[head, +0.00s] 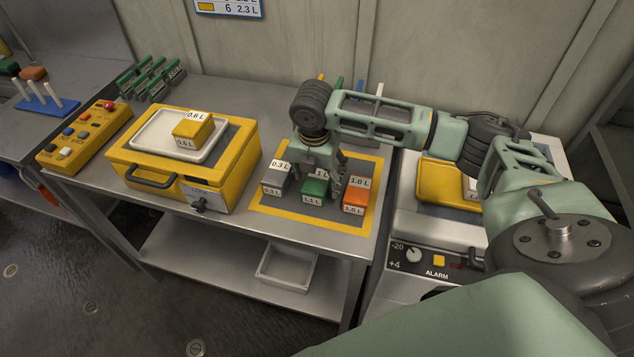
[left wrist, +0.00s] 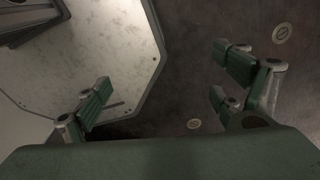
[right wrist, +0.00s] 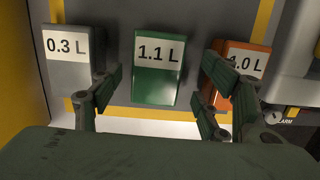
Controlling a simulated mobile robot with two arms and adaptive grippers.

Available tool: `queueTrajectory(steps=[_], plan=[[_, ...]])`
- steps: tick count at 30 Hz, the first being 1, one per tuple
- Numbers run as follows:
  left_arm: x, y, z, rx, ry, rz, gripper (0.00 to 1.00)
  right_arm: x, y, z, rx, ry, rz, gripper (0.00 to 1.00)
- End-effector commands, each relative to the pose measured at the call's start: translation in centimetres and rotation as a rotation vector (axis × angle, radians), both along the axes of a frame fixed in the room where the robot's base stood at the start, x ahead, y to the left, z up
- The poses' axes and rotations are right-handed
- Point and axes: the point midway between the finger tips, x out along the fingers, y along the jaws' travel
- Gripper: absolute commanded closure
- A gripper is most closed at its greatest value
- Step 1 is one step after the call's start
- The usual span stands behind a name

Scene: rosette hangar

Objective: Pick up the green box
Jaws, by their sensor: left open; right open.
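The green box (head: 314,189), labelled 1.1 L, stands on the yellow-bordered grey mat between a grey box and an orange box. My right gripper (head: 333,190) is open and comes down just above and around the green box, partly covering it in the head view. In the right wrist view the green box (right wrist: 155,75) lies between and beyond the two open fingers (right wrist: 160,95), and no contact shows. My left gripper (left wrist: 165,90) is open and empty over the floor, out of the head view.
The grey 0.3 L box (head: 275,180) and orange 1.0 L box (head: 356,196) stand close on either side. A yellow case (head: 150,180) holds a white tray (head: 160,135) with a yellow box (head: 193,130). A button panel (head: 82,135) is at left. A white bin (head: 286,268) sits below.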

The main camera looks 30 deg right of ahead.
Motion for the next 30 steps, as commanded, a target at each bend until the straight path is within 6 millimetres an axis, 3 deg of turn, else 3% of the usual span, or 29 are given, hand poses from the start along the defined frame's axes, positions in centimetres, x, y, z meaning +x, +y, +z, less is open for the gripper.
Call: queueTrajectory(steps=[4,9,12,24,30], plan=[[0.6,-0.1,0.7,-0.001,-0.009,0.000,0.11,0.2,-0.2,-2.0,0.000,0.002,0.000,0.31],[4.1,-0.3,0.9,-0.007,-0.062,0.001,0.11,0.4,-0.3,-2.7,-0.001,-0.001,0.001,0.31],[5.1,-0.5,1.0,-0.009,-0.077,0.000,0.11,0.4,-0.3,-2.7,-0.001,-0.001,0.001,0.31],[2.3,-0.3,1.1,-0.005,-0.035,0.002,0.11,0.3,-0.3,-2.8,0.000,0.000,0.001,0.31],[2.3,-0.3,1.4,-0.004,-0.034,0.002,0.11,0.3,-0.2,-3.0,0.000,0.000,0.001,0.31]])
